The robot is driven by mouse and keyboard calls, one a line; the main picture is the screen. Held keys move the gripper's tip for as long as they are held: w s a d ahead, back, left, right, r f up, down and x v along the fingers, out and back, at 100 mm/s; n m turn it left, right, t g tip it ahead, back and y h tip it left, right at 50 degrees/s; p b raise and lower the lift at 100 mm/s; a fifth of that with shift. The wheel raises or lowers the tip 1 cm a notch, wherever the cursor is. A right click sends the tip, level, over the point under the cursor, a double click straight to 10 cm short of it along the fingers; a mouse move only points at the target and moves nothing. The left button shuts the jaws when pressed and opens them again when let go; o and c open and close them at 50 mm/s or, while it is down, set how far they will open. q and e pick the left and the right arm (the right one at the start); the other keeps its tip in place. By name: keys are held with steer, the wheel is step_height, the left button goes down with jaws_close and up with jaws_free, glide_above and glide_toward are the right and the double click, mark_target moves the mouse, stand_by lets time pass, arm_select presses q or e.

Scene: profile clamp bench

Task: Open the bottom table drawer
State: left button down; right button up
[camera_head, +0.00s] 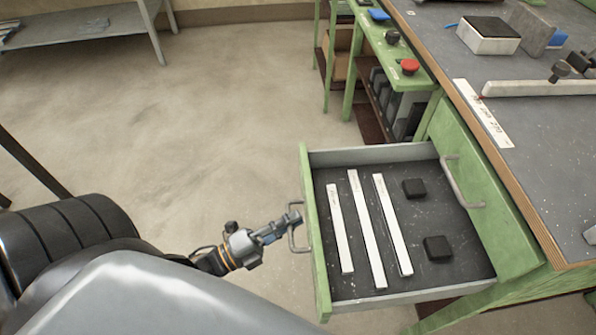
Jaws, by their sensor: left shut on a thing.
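The bottom drawer (308,187) of the green table is pulled far out over the floor, its inside in plain view. Its metal bar handle (293,246) is on the green front panel at the left. My left gripper (289,222) comes in from the left and is shut on this handle. Above the open drawer, a closed green drawer front (487,202) with its own bar handle (464,183) sits in the table. My right gripper is not in view.
Three white strips (364,230) and two black blocks (438,248) lie in the open drawer. The grey tabletop (440,50) is at the right. A green bench (415,75) with a red button stands behind.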

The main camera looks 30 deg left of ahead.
arm_select(q)
steer(key=c, duration=1.4)
jaws_free()
steer(key=shift+s, duration=0.1)
steer(key=v, duration=1.2)
